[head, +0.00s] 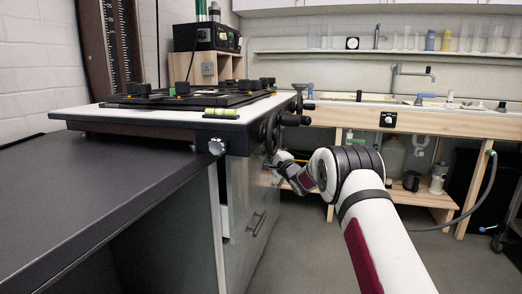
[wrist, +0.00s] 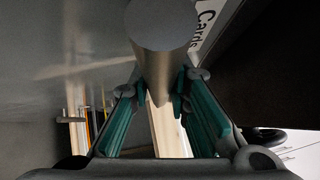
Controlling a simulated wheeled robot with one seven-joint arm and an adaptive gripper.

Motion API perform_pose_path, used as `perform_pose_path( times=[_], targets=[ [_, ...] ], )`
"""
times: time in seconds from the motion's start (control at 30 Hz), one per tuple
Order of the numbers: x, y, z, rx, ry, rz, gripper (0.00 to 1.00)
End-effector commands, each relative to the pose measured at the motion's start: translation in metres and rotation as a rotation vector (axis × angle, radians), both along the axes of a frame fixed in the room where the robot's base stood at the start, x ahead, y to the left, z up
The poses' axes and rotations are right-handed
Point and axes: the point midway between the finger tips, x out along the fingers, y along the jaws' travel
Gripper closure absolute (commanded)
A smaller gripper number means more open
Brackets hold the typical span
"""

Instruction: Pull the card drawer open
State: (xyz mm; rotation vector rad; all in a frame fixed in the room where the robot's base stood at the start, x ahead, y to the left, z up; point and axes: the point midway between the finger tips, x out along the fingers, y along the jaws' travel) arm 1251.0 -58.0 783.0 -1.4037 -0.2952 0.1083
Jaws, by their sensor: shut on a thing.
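The card drawer's handle is a thick grey bar (wrist: 160,62) in the wrist view, running down between my fingers. A white label (wrist: 207,20) reading "Cards" shows beside it at the upper right. My gripper (wrist: 162,95) has its teal finger pads on both sides of the bar and is shut on it. In the head view my gripper (head: 272,164) is small, at the front of the grey cabinet (head: 238,190), below the bench top. The drawer front and the handle are mostly hidden there, so I cannot tell how far the drawer stands out.
A lower bar handle (head: 257,223) sits on the cabinet front. The enlarger baseboard (head: 160,116) with hand knobs (head: 290,119) overhangs above my gripper. A wooden sink bench (head: 425,122) stands behind. Grey floor (head: 310,245) is clear right of the cabinet.

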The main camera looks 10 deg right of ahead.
Motion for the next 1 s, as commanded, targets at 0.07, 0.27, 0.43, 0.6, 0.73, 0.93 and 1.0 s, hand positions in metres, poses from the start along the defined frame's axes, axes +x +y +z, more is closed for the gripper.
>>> perform_pose_path(
  times=[0.07,0.27,0.43,0.6,0.73,0.93,1.0],
  targets=[
    [-0.009,-0.02,0.001,0.004,0.008,-0.007,1.0],
    [-0.037,-0.067,0.002,0.005,0.008,-0.009,1.0],
    [-0.061,-0.108,0.001,0.004,0.008,-0.008,1.0],
    [-0.085,-0.149,0.001,0.004,0.006,-0.009,1.0],
    [-0.103,-0.18,0.0,0.003,0.005,-0.008,1.0],
    [-0.128,-0.222,-0.001,0.003,0.006,-0.006,1.0],
    [-0.135,-0.235,-0.001,0.003,0.006,-0.006,1.0]
  ],
)
